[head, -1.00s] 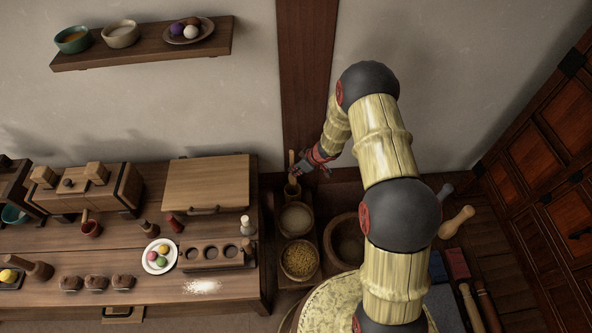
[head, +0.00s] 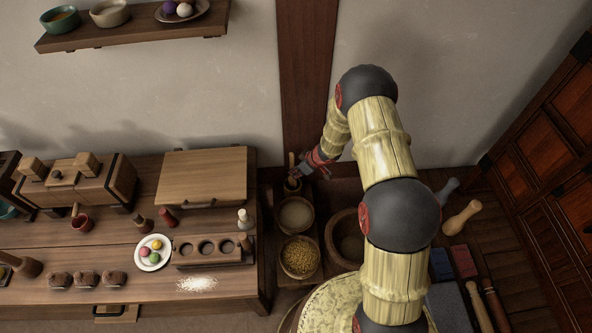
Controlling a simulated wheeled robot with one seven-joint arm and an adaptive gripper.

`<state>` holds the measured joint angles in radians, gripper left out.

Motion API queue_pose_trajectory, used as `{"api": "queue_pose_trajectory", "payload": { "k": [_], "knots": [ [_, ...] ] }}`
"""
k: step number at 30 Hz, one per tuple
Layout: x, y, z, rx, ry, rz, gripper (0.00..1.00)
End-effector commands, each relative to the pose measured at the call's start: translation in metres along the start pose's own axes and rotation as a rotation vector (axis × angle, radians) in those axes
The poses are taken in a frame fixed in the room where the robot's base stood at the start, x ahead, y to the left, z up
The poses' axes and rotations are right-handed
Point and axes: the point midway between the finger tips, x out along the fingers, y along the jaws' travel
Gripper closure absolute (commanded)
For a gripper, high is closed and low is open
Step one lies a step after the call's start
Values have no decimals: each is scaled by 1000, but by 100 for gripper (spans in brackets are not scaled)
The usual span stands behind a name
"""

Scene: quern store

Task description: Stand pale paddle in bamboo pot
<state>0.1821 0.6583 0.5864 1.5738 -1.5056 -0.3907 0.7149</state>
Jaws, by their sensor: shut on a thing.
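The bamboo pot (head: 292,190) is a small dark-mouthed vessel behind the bowls, to the right of the workbench. The pale paddle (head: 291,158) shows as a short, thin, light strip standing roughly upright above the pot. My gripper (head: 297,170), at the end of my bamboo-like arm, is shut on the paddle just above the pot. The paddle's lower end is hidden by the gripper and the pot, so I cannot tell whether it touches the bottom.
A bowl of pale meal (head: 296,214) and a bowl of yellow grain (head: 300,258) stand in front of the pot. A larger wooden bowl (head: 347,238) is to their right, partly behind my arm. The workbench (head: 120,244) edge lies close on the left.

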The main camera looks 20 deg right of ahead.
Motion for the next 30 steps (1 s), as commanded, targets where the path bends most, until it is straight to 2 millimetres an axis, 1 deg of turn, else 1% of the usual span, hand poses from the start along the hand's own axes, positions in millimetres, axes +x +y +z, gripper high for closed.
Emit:
{"api": "queue_pose_trajectory", "payload": {
  "k": [1,16,21,30],
  "knots": [
    [5,0,3,1,0,0,100],
    [35,1,20,1,0,0,100],
    [40,1,23,0,1,0,100],
    [41,1,23,0,1,1,100]
  ]
}}
